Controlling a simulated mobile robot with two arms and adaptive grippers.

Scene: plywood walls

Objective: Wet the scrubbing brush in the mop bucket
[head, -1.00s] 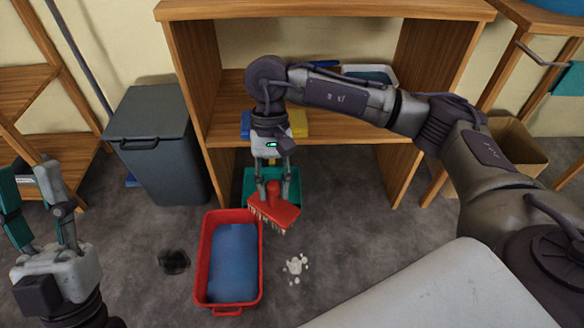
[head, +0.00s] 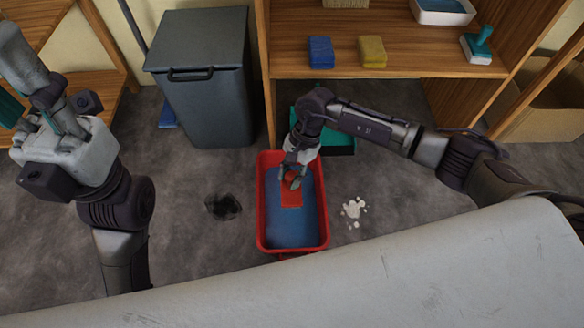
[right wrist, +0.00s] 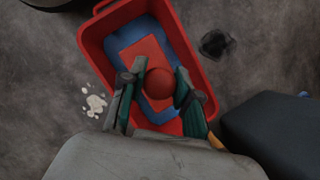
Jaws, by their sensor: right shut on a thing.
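The red scrubbing brush (head: 291,198) is over the blue water inside the red mop bucket (head: 324,225), within its rim. My right gripper (head: 293,178) is shut on the brush's round knob from above. In the right wrist view the knob (right wrist: 159,83) is between the two fingers (right wrist: 157,92), with the flat red brush top (right wrist: 142,54) under it and the bucket (right wrist: 187,42) around it. The bristles are hidden, so how deep they are in the water cannot be told. My left gripper (head: 28,98) is open and empty at the far left.
A grey lidded bin (head: 205,95) stands behind the bucket to the left. A dark stain (head: 222,207) and a white spill (head: 354,209) flank the bucket. A wooden shelf (head: 400,62) holds a blue sponge (head: 320,52) and a yellow sponge (head: 372,51). A green tray (head: 340,140) lies behind.

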